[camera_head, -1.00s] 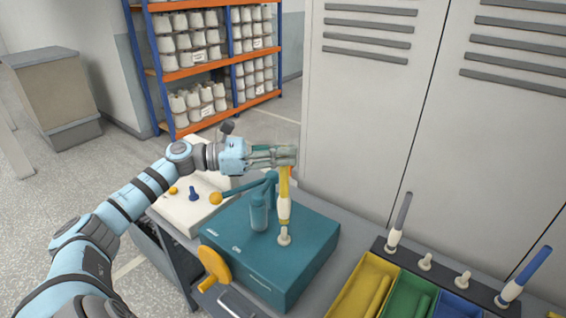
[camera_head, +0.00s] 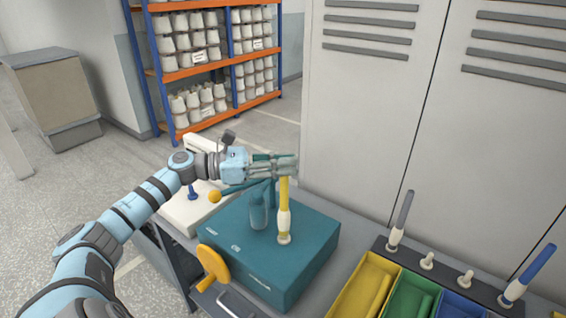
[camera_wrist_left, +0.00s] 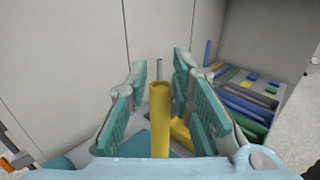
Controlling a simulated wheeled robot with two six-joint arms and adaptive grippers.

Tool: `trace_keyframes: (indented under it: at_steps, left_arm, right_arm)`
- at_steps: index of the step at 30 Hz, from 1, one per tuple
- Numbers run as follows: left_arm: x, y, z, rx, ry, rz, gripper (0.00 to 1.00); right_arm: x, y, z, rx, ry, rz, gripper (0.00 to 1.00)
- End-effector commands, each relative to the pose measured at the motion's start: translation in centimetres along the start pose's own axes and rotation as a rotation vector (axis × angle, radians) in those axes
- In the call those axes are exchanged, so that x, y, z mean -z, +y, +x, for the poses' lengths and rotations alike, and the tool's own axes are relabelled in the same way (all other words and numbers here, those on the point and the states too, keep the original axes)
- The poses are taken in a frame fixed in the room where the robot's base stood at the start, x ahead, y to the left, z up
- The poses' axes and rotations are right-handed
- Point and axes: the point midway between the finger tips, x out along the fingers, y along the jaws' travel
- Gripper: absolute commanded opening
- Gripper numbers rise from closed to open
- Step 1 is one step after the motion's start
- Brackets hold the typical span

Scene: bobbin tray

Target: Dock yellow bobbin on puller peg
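The yellow bobbin (camera_head: 284,205), yellow above and cream at its lower end, stands upright on the puller peg (camera_head: 284,239) on top of the teal puller box (camera_head: 250,255). The bobbin covers most of the peg. My left gripper (camera_head: 284,165) is at the bobbin's top end. In the left wrist view, its fingers (camera_wrist_left: 163,100) are open on either side of the yellow bobbin (camera_wrist_left: 160,118), with gaps on both sides. My right gripper is not in view.
A teal post and arm (camera_head: 258,205) stand on the box beside the bobbin. A yellow handwheel (camera_head: 213,268) is at the box's front. At right, a dark peg rail (camera_head: 445,275) holds a grey bobbin, a blue bobbin and two bare pegs, behind yellow, green and blue bins.

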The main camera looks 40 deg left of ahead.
Motion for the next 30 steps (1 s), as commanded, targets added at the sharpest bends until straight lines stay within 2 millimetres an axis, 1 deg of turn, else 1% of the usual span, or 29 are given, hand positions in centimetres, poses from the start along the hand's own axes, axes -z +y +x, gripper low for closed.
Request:
trace_keyframes:
  at_steps: [11, 14, 16, 17, 19, 22, 24, 27, 28, 30]
  left_arm:
    - [-0.3, 0.0, 0.0, 0.000, 0.000, 0.000, 0.35]
    - [-1.1, 0.0, 0.0, 0.000, 0.000, -0.001, 0.35]
    - [-2.0, 0.0, -0.1, -0.001, 0.000, -0.002, 0.35]
    - [-1.2, 0.0, -0.9, -0.001, 0.007, -0.001, 0.35]
    - [-0.8, 0.0, -2.5, -0.001, 0.013, -0.002, 0.35]
    - [-1.0, 0.0, -4.9, 0.000, 0.015, -0.005, 0.35]
    - [-1.6, 0.0, -6.7, -0.001, 0.016, -0.009, 0.35]
    - [-2.2, 0.1, -9.2, -0.003, 0.008, -0.005, 0.35]
    - [-2.2, 0.0, -9.9, -0.003, 0.006, -0.004, 0.35]
    - [-1.9, 0.1, -11.0, -0.002, 0.003, -0.002, 0.35]
  right_arm:
    - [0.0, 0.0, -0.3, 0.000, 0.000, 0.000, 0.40]
    - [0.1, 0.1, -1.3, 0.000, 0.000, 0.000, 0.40]
    - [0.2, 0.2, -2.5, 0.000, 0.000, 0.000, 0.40]
    - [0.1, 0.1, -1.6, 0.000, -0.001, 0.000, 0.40]
    - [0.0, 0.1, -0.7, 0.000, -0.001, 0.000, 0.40]
    - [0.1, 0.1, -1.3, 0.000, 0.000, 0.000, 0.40]
    - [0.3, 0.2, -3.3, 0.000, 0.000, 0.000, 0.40]
    - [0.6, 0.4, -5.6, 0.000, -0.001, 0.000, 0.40]
    - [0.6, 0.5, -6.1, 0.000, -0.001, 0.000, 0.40]
    - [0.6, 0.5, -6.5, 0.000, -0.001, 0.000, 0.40]
